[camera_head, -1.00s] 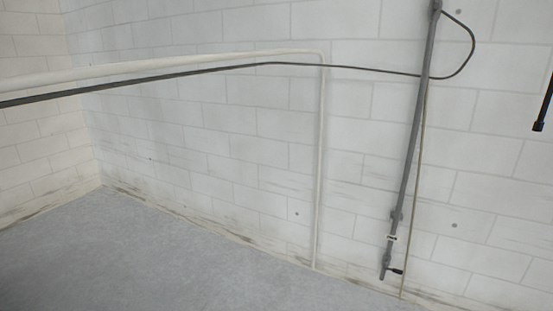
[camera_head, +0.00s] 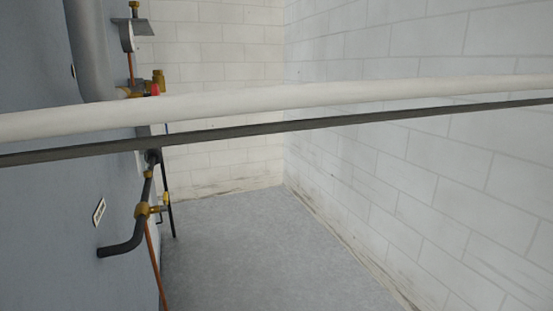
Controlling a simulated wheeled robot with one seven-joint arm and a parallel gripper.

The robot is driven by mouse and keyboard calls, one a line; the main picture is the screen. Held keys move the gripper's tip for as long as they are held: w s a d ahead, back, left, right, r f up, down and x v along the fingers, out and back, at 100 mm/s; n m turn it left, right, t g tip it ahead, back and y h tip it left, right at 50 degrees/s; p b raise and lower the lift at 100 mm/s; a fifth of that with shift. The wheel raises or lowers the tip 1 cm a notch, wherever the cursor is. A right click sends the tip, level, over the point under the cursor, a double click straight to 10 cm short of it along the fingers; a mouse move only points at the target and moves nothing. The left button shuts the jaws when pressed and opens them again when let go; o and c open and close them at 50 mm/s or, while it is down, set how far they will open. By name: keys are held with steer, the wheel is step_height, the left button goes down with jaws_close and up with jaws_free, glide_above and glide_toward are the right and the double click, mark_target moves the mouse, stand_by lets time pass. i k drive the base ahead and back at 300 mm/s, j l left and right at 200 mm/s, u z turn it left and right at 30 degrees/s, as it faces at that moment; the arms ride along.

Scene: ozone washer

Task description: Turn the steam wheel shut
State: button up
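I see no steam wheel that I can make out in the head view. Brass fittings and valves sit on pipework at the left, beside a large blue-grey body (camera_head: 40,190). One brass fitting with a red part (camera_head: 154,90) is just above the white pipe. A lower brass valve (camera_head: 148,209) sits on a dark bent pipe (camera_head: 122,249). My gripper is not in view.
A thick white pipe (camera_head: 300,97) and a thin dark pipe (camera_head: 300,125) cross the whole view in front of me. Bare grey floor (camera_head: 250,250) lies below, up to the white block walls (camera_head: 400,190). A copper pipe (camera_head: 155,265) runs down at the left.

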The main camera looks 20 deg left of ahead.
mark_target(154, 91)
steer(key=i+l+u, duration=0.2)
steer(key=u, duration=0.15)
steer(key=i+l+u, duration=0.15)
steer(key=l+u, duration=0.2)
steer(key=i+l+u, duration=0.15)
steer(key=l+u, duration=0.6)
steer(key=i+l+u, duration=0.1)
steer(key=l+u, duration=0.5)
steer(key=l, duration=0.3)
steer(key=i+l, duration=0.3)
steer(key=i, duration=0.15)
steer(key=i+l+u, duration=0.1)
steer(key=i+l, duration=0.15)
steer(key=i, duration=0.2)
steer(key=i+l, duration=0.35)
steer(key=i, duration=0.1)
